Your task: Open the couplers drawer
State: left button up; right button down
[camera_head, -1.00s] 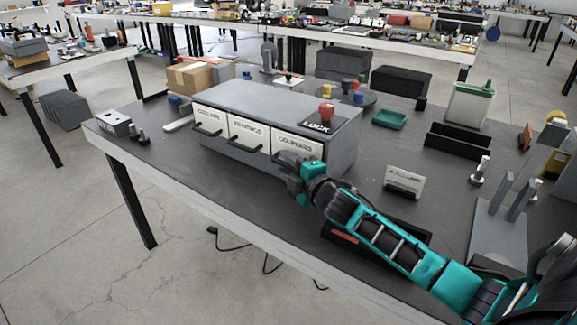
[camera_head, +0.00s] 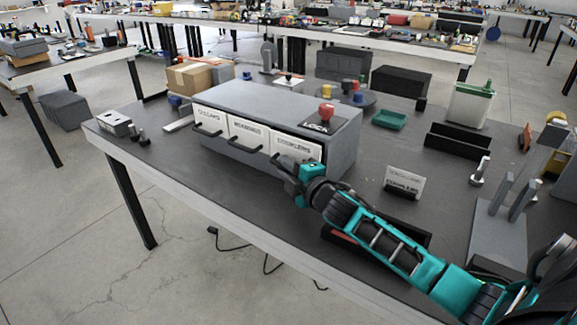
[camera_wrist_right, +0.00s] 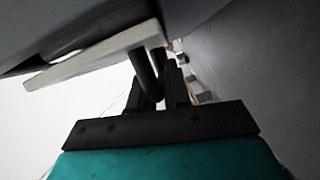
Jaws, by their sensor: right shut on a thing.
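The grey cabinet (camera_head: 262,98) has three white-fronted drawers in a row. The couplers drawer (camera_head: 297,143) is the rightmost and stands a little out, with a dark gap along its top edge. My right gripper (camera_head: 286,166) is at the front of this drawer and covers its handle. In the right wrist view the fingers (camera_wrist_right: 164,88) are shut around the dark handle (camera_wrist_right: 150,70), beside the pale drawer front (camera_wrist_right: 95,58). My left gripper does not show.
The two other drawers (camera_head: 247,132) look shut. A red lock knob (camera_head: 326,111) stands on a black plate on the cabinet top. A small white sign (camera_head: 405,180) and a dark tray (camera_head: 420,229) lie to the right, near my arm. The table's front edge (camera_head: 215,217) is close.

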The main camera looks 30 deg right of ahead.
pick_arm(q)
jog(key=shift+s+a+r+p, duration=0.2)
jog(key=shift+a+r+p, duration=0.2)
jog(key=shift+p, duration=0.45)
pick_arm(e)
jog(key=s+a, duration=0.5)
jog(key=a, duration=0.8)
jog(key=shift+s, duration=0.2)
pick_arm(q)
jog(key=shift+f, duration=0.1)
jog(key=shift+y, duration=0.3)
pick_arm(e)
jog(key=c, duration=1.2)
grip_release()
jog(key=shift+o, duration=0.2)
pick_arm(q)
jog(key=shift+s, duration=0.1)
pick_arm(e)
jog(key=s, duration=1.3)
jog(key=shift+r, duration=0.45)
jog(key=shift+w+d, duration=0.1)
